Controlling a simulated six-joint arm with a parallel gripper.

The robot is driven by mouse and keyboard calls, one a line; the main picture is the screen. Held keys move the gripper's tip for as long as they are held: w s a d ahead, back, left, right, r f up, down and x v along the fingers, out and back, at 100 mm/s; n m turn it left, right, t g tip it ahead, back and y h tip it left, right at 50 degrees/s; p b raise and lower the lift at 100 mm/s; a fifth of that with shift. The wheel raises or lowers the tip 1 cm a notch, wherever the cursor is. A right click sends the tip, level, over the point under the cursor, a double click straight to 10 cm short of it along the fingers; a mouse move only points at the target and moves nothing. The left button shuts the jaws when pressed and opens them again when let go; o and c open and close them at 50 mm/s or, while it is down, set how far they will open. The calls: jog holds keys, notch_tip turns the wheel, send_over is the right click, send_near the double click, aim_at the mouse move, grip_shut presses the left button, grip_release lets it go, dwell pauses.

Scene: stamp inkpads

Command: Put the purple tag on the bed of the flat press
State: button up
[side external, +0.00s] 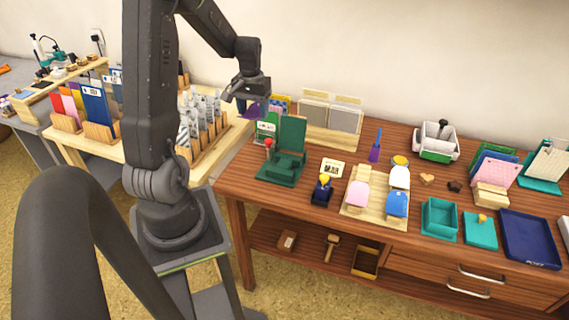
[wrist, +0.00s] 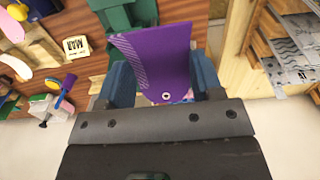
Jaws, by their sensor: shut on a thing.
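My gripper (side external: 249,92) is shut on the purple tag (side external: 254,110) and holds it in the air near the back left of the wooden bench. In the wrist view the tag (wrist: 160,52) stands out between the two blue fingers of my gripper (wrist: 163,83), with a small hole at its near end and pale stripes on its left side. A green press (side external: 284,157) with a red knob stands on the bench's left end, below and to the right of the tag. In the wrist view, part of the green press (wrist: 125,14) shows beyond the tag, which hides some of it.
A rack of grey sheets (side external: 331,118) stands at the back, right of the tag. A dark blue stamp (side external: 322,190) and a wooden tray (side external: 374,209) with coloured pieces lie right of the press. A light table (side external: 80,147) with upright cards is on the left.

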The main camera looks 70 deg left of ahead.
jog(key=s, duration=0.3)
jog(key=shift+s+f, duration=0.1)
jog(key=shift+s, duration=0.2)
jog(key=f, duration=0.4)
jog(key=shift+w+f, duration=0.25)
jog(key=shift+f, duration=0.15)
send_over(284, 163)
notch_tip(284, 163, down, 7)
jog(key=shift+d+f, duration=0.1)
jog(key=shift+f, duration=2)
jog(key=o, duration=0.9)
jog(key=shift+f, duration=0.15)
